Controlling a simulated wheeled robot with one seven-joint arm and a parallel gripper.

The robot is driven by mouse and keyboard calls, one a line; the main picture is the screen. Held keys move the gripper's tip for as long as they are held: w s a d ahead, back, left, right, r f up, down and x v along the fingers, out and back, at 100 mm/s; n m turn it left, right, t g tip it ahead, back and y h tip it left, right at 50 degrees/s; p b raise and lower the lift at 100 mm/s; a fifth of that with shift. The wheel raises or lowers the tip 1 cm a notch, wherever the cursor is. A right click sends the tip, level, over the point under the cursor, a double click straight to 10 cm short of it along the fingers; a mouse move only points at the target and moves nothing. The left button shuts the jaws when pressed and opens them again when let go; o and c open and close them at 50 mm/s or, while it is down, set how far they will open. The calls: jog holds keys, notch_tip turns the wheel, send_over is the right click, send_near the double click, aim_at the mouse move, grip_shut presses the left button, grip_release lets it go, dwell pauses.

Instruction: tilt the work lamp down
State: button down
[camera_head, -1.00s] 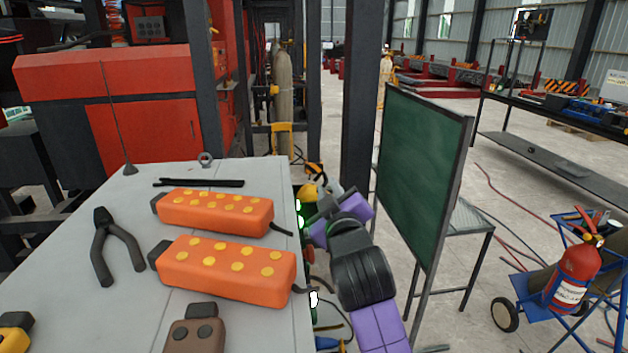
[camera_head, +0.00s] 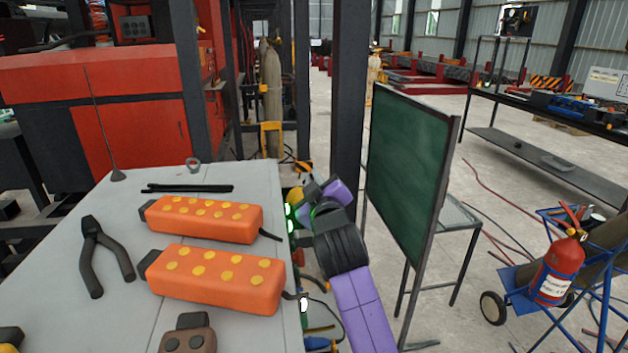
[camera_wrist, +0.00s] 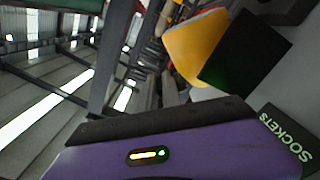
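A yellow piece (camera_head: 295,196) shows beside the far end of my arm in the head view, just past the table's right edge, mostly hidden. In the wrist view a yellow block-shaped body (camera_wrist: 197,47) sits near the top centre, with a dark greenish panel (camera_wrist: 245,55) beside it. This may be the work lamp, but I cannot be sure. The purple and black end of my arm (camera_head: 325,193) is close to the yellow piece. My gripper's purple housing with a small lit strip fills the bottom of the wrist view. Its fingertips cannot be made out, and contact cannot be judged.
The grey table (camera_head: 75,270) holds two orange blocks with yellow buttons (camera_head: 205,219) (camera_head: 215,278), pliers (camera_head: 105,255) and a black rod (camera_head: 187,188). A green board (camera_head: 405,165) stands right of my arm. A dark "SOCKETS" box (camera_wrist: 285,135) shows in the wrist view.

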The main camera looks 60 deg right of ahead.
jog(key=shift+d+f, duration=0.1)
jog(key=shift+f, duration=0.05)
jog(key=m+b, duration=0.1)
jog(key=s+f+m+b, duration=0.1)
jog(key=m, duration=0.1)
jog(key=d+m, duration=0.1)
jog(key=shift+s+f+m+b, duration=0.2)
jog(key=shift+f+m+b, duration=0.1)
jog(key=shift+f+b, duration=0.1)
jog(key=shift+s+d+f+m+b, duration=0.15)
jog(key=shift+f+m+b, duration=0.35)
jog(key=shift+m, duration=0.4)
jog(key=shift+s+d+f+m+b, duration=0.15)
jog(key=shift+f+m+b, duration=0.15)
jog(key=shift+m+b, duration=0.5)
jog(key=shift+s+d+f+m+b, duration=0.15)
jog(key=shift+f+m+b, duration=0.25)
jog(key=shift+m, duration=0.6)
jog(key=c, duration=1.8)
grip_release()
jog(key=b+v, duration=0.1)
jog(key=v, duration=0.6)
jog(key=shift+s+a, duration=0.25)
jog(key=shift+a, duration=0.05)
